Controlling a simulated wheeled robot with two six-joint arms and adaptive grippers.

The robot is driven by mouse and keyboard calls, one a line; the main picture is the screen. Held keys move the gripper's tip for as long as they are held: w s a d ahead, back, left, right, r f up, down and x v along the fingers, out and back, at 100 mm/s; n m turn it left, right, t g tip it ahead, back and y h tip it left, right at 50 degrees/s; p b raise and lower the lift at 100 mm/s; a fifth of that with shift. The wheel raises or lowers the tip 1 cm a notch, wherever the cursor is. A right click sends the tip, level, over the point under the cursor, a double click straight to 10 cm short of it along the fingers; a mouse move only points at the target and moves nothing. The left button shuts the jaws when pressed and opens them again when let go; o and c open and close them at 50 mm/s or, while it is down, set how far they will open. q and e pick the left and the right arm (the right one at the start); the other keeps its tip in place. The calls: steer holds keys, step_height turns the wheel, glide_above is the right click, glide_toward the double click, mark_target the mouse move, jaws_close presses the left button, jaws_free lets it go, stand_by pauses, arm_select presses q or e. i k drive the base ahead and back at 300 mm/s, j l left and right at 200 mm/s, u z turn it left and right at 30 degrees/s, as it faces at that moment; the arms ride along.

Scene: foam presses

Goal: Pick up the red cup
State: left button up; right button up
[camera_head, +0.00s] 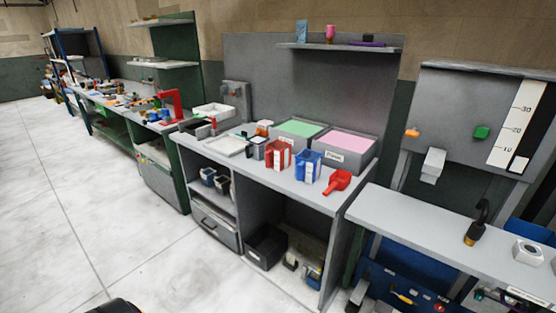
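A red cup-like container (278,155) with a pale label stands upright on the grey workbench (235,165), near its front edge. A blue container (307,166) of similar shape stands just right of it. A red scoop (338,181) lies further right, near the bench's right end. Neither of my grippers can be made out in this view, and nothing touches the red container.
Two bins, one with green contents (300,128) and one with pink (348,142), stand behind the containers. A lower grey bench (430,230) with a black-spouted item (476,224) is at right. The pale floor (120,230) in front is largely clear.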

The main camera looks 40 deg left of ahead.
mark_target(278, 155)
steer(key=u, duration=1.25)
steer(key=i+j+z, duration=0.15)
steer(key=z, duration=0.85)
steer(key=i+j+z, duration=0.2)
steer(key=j, duration=0.35)
steer(key=i+j+z, duration=0.15)
steer(key=j, duration=0.35)
steer(key=j+z, duration=0.2)
steer(key=j, duration=0.35)
steer(key=i+j+z, duration=0.15)
steer(key=j, duration=0.45)
steer(key=k, duration=0.05)
